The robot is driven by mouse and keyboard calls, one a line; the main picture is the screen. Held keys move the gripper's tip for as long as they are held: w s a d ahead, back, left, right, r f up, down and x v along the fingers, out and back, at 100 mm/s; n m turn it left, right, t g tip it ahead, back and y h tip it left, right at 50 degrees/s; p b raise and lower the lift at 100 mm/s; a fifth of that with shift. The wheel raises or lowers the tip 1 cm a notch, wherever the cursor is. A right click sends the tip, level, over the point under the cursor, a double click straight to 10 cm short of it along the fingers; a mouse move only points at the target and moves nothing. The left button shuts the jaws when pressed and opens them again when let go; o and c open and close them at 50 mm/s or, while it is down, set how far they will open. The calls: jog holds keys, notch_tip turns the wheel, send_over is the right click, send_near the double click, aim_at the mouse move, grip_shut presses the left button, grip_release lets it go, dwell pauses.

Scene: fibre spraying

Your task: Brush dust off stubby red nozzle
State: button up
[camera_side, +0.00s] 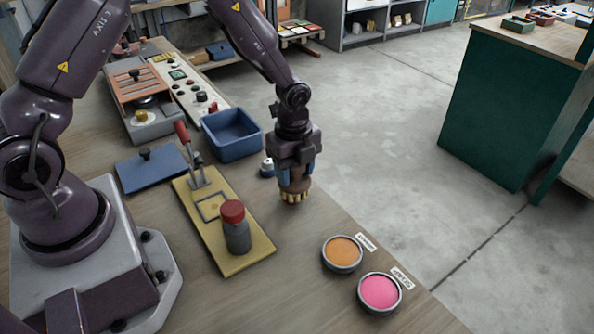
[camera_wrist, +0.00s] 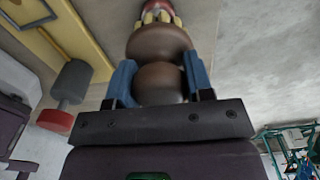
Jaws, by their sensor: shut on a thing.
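My gripper (camera_side: 296,178) is shut on a brush with a rounded brown handle (camera_side: 294,181) and short yellow bristles (camera_side: 294,196) pointing down, close above or on the table. In the wrist view the brown handle (camera_wrist: 158,45) sits between blue fingertips (camera_wrist: 160,82), with the bristles (camera_wrist: 156,17) beyond. A small red patch (camera_wrist: 158,4) shows past the bristles; I cannot tell what it is. A stubby grey cylinder with a red top (camera_side: 236,226), likely the red nozzle, stands upright on a yellow board (camera_side: 236,262), left of my gripper and apart from it. No dust is discernible.
A red-handled clamp (camera_side: 190,150) is on the yellow board. A blue bin (camera_side: 232,134) and a small blue-and-white item (camera_side: 267,168) are near my gripper. Orange (camera_side: 342,253) and pink (camera_side: 379,292) round dishes lie near the table edge. Bare table lies between board and dishes.

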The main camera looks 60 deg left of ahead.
jog(key=shift+w+a, duration=0.15)
jog(key=shift+a, duration=1.8)
jog(key=shift+f, duration=0.1)
jog(key=shift+s+d+f, duration=0.15)
jog(key=shift+s+d, duration=0.05)
jog(key=shift+d, duration=1.2)
jog(key=shift+s+d+f, duration=0.1)
jog(key=shift+s+d, duration=0.05)
jog(key=shift+d, duration=1.2)
jog(key=shift+r, duration=0.1)
jog(key=shift+w+a+r, duration=0.1)
jog(key=shift+a+r, duration=0.05)
jog(key=shift+r, duration=1.4)
jog(key=shift+w+a+r, duration=0.1)
jog(key=shift+r, duration=1.4)
